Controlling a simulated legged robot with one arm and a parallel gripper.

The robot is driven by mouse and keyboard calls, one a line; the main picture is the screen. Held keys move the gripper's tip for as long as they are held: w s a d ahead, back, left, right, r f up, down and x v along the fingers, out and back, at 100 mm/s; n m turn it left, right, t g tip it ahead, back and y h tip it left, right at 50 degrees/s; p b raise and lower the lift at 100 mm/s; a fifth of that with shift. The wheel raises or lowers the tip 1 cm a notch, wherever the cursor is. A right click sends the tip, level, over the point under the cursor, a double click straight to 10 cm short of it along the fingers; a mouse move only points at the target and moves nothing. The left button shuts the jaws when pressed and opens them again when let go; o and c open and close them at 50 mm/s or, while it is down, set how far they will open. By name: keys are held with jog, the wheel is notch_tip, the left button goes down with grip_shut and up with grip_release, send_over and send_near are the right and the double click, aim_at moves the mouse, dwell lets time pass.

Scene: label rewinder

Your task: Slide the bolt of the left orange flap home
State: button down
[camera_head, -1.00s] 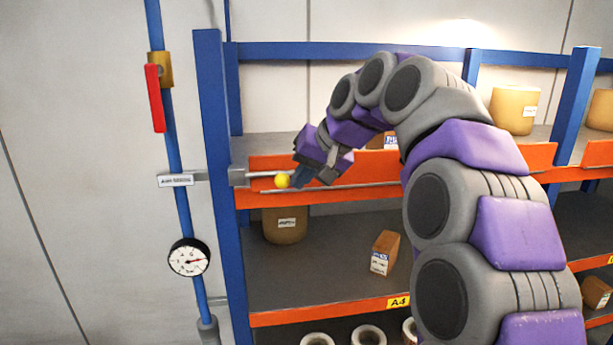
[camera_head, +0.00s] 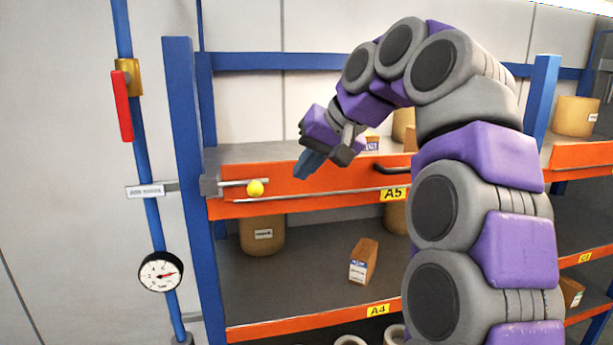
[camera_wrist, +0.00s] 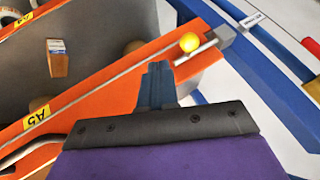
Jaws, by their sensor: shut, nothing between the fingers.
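The left orange flap (camera_head: 282,185) runs along the shelf front above the A4 level, with an A5 label and a dark handle at its right. Its bolt is a thin metal rod with a yellow knob (camera_head: 255,188), beside a grey block (camera_head: 209,186) on the blue post. The rod's left end meets the block; how deep it sits inside is not visible. My gripper (camera_head: 307,167) is shut and empty, to the right of the knob and apart from it. In the wrist view, the shut fingers (camera_wrist: 158,84) point toward the flap, left of the yellow knob (camera_wrist: 189,42).
A blue pipe with a red lever (camera_head: 123,106) and a gauge (camera_head: 161,271) stands left of the post. A carton (camera_head: 363,261) and a brown tub (camera_head: 262,234) are on the shelf below. A blue beam (camera_head: 270,61) crosses above the flap.

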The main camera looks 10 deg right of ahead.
jog(key=s+d+r+p, duration=0.1)
jog(key=d+r, duration=0.1)
jog(key=d, duration=0.3)
jog(key=s+a+f+g+b, duration=0.1)
jog(key=s+a+f+b, duration=0.25)
jog(key=f, duration=0.35)
jog(key=s+a+f+g+b, duration=0.15)
jog(key=a+f+b, duration=0.25)
jog(key=f, duration=0.4)
jog(key=s+d+f+g+h+b, duration=0.1)
jog(key=s+f+b, duration=0.4)
jog(key=s+f, duration=0.5)
jog(key=s+d+f+g+h+b, duration=0.2)
jog(key=s+f+b, duration=0.3)
jog(key=f, duration=1.6)
jog(key=s+d+f+g+h+b, duration=0.1)
jog(key=s+f+b, duration=0.5)
jog(key=s+f, duration=0.9)
jog(key=shift+s+d+f+n+g+h, duration=0.25)
jog(key=shift+g+h, duration=0.25)
jog(key=shift+g, duration=0.25)
